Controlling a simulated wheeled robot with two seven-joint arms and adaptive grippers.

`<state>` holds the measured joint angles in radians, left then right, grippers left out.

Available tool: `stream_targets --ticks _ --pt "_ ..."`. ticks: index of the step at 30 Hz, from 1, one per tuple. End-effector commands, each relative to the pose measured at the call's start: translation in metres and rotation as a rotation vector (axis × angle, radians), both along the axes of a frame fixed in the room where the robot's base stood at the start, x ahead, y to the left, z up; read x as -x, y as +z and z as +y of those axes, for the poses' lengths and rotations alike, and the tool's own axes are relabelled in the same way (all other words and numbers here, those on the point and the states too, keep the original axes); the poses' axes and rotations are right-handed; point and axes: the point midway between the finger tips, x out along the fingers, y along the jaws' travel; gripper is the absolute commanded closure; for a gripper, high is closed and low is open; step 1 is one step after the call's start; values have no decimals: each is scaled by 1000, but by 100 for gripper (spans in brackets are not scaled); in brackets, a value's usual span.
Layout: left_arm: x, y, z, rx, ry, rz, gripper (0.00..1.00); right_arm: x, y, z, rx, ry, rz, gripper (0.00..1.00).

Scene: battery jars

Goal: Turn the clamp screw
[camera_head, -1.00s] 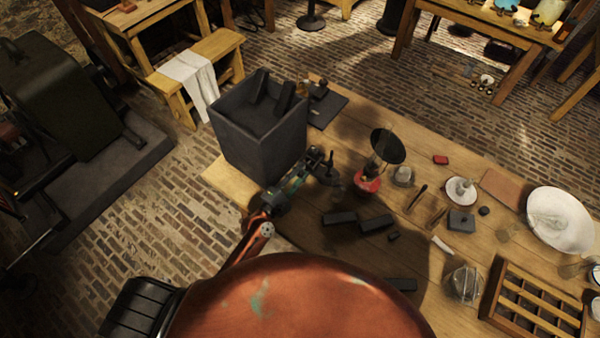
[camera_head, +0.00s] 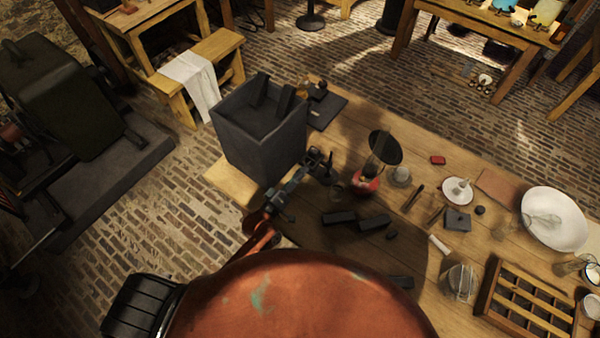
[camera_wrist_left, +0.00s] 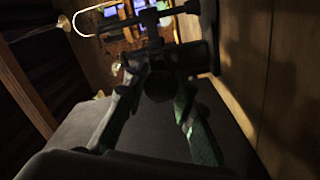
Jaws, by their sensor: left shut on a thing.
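The clamp screw (camera_wrist_left: 158,86) looks like a dark round knob between my left fingers in the left wrist view; its details are lost in shadow. My left gripper (camera_wrist_left: 156,84) is shut on it, with one finger on each side. In the head view my left gripper (camera_head: 318,168) is at the near right side of the dark square jar (camera_head: 258,145), at a small dark clamp-like piece (camera_head: 326,163) that it partly hides. My right gripper is not in view.
Dark blocks (camera_head: 340,219) lie on the wooden table (camera_head: 408,150) near the gripper. A red-based lamp (camera_head: 368,182) with a dark disc stands right of it. A compartment tray (camera_head: 520,308), a white dish (camera_head: 553,220) and glassware are further right. My copper-coloured body covers the bottom.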

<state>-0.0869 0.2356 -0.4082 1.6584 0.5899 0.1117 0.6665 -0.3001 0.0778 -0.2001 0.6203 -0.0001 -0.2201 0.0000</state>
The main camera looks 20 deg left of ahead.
Motion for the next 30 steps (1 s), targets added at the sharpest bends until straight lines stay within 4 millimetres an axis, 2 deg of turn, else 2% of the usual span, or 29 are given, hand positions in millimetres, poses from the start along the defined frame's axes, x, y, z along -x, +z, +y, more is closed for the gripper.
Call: stream_targets --ticks 15,30 --pt "0 -1 0 -420 -1 -151 100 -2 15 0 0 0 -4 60" --pt "0 -2 0 -592 -1 -213 100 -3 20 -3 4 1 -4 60"
